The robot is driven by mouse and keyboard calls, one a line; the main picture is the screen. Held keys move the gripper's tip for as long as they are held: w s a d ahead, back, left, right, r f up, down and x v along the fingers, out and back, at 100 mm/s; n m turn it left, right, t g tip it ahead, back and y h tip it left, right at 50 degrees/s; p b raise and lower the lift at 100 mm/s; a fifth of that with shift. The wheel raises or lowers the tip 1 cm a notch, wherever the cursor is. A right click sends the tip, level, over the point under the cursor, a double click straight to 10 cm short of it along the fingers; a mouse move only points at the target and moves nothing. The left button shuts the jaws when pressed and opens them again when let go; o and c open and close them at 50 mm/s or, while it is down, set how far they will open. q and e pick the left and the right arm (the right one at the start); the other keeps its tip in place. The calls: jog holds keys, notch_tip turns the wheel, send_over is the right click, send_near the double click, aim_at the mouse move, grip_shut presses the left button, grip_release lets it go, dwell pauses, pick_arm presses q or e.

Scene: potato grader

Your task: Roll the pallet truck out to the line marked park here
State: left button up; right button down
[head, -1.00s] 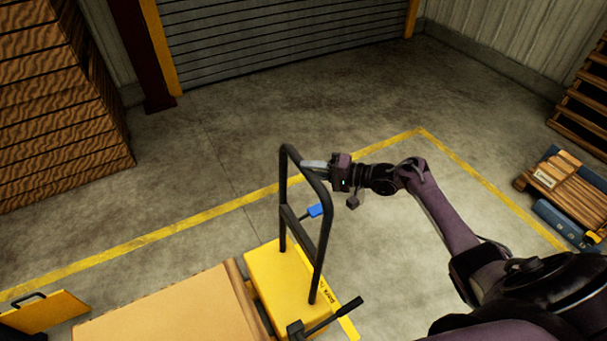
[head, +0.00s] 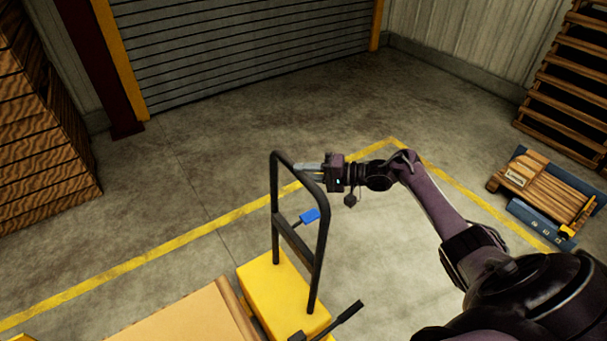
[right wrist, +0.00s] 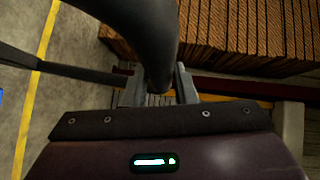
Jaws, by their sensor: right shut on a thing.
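The yellow pallet truck (head: 268,290) is at the bottom centre of the head view, with a black hoop handle (head: 274,215) standing up from it. My right gripper (head: 308,168) is shut on the upper part of the hoop. In the right wrist view the dark handle tube (right wrist: 150,40) passes between the two fingers (right wrist: 160,84). A yellow floor line (head: 165,247) runs beyond the truck and turns a corner towards the right. I can read no "park here" marking. My left gripper is out of view.
A tan load (head: 195,318) is left of the yellow body. Stacked wood (head: 40,130) stands at left, a roller shutter (head: 240,50) at the back. A blue unit with a wooden pallet (head: 545,190) is at right. The concrete between is clear.

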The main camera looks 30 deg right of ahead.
jog(key=shift+s+a+f, duration=0.1)
jog(key=shift+s+f, duration=0.05)
jog(key=shift+f, duration=0.25)
jog(key=c, duration=1.3)
grip_release()
jog(key=shift+o, duration=0.7)
jog(key=shift+r, duration=0.15)
jog(key=f+b+v, duration=0.1)
jog(key=v, duration=0.6)
jog(key=shift+d+r, duration=0.3)
jog(key=shift+r, duration=0.25)
jog(key=shift+s, duration=0.15)
